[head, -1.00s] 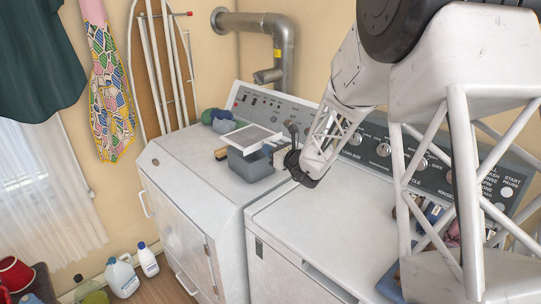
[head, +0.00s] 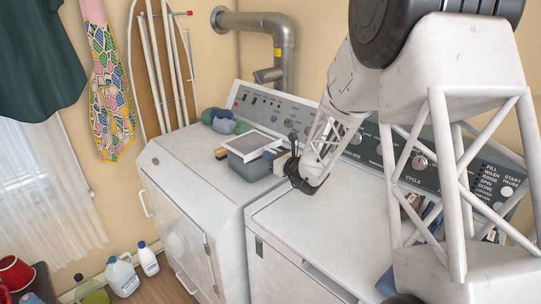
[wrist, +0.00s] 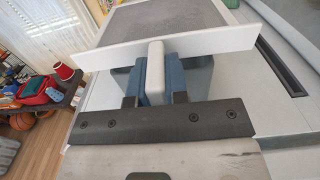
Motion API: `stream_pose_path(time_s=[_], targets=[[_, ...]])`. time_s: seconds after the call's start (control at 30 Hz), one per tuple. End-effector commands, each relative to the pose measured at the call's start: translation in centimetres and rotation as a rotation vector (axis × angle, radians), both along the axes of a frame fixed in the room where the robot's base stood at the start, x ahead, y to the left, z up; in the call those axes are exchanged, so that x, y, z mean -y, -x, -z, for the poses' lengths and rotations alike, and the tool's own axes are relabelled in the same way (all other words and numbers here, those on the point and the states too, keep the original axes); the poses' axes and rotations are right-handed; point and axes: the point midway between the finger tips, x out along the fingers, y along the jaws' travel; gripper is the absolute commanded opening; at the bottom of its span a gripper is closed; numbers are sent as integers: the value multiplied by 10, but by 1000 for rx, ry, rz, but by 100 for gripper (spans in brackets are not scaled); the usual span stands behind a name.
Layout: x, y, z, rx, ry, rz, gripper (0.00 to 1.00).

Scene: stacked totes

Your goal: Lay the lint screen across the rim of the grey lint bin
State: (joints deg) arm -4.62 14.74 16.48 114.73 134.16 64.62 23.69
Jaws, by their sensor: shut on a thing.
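The lint screen, a white frame with grey mesh (head: 254,141), sits over the open top of the grey lint bin (head: 248,171) on the left machine. It looks roughly level and close to the rim. I cannot tell whether it touches all round. My gripper (head: 276,157) is at the screen's right side. In the wrist view my gripper (wrist: 152,80) has its blue pads shut on the screen's pale tab, below the white frame edge (wrist: 170,46). The bin (wrist: 199,80) shows under the frame, partly hidden by the screen and fingers.
Green and blue rounded items (head: 222,121) lie behind the bin, and a small brown-handled brush (head: 222,153) lies to its left. The control panel (head: 275,107) rises at the back. The left machine's front top is clear.

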Motion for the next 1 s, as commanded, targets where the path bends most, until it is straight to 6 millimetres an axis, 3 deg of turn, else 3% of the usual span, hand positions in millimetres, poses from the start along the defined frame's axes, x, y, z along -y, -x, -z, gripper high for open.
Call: stream_pose_path(time_s=[0.27,0.3,0.47,1.0], targets=[[0,0,4,1,0,0,0],[0,0,4,0,0,0,16],[0,0,4,0,0,0,40],[0,0,-7,1,0,0,40]])
